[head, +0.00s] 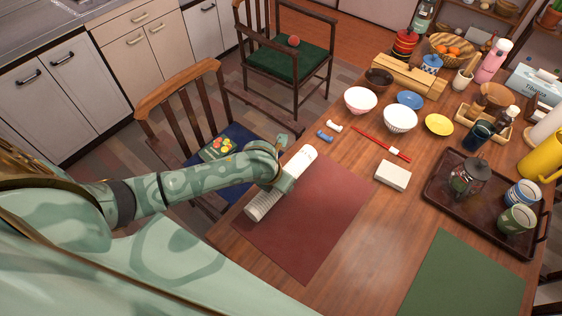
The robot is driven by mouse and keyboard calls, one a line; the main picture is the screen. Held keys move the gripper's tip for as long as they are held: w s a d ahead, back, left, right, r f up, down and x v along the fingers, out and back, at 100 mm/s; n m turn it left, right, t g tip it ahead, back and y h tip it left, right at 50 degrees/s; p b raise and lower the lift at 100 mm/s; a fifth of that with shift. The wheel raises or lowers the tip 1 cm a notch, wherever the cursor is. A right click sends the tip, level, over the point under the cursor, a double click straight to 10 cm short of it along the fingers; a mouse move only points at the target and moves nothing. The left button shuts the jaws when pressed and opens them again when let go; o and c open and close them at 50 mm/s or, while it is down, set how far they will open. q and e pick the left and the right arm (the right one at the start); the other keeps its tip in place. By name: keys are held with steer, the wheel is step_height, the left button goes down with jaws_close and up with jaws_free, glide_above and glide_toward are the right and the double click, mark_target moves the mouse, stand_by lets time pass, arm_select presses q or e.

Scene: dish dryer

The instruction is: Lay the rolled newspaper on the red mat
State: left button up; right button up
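The rolled newspaper (262,205) is a pale cylinder, lying slantwise over the left edge of the red mat (308,225). Its far end (304,156) points up and right, past the mat's upper corner. My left gripper (284,181) comes in from the left and is closed around the middle of the roll, hiding that part. I cannot tell whether the roll touches the mat or is just above it. Most of the mat is bare. My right gripper is not in view.
A chair (183,95) stands close to the table's left edge, near my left arm. Red chopsticks (375,140), a white box (393,175) and bowls (361,100) lie beyond the mat. A dark tray (443,195) and a green mat (460,280) are to the right.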

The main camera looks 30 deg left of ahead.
arm_select(q)
steer(key=shift+f, duration=0.95)
steer(key=shift+r, duration=0.15)
steer(key=o, duration=1.1)
steer(key=shift+c, duration=0.2)
steer(key=p+v, duration=0.5)
steer(key=v, duration=0.6)
steer(key=shift+r, duration=0.25)
steer(key=shift+s+r, duration=0.2)
steer(key=shift+r, duration=0.05)
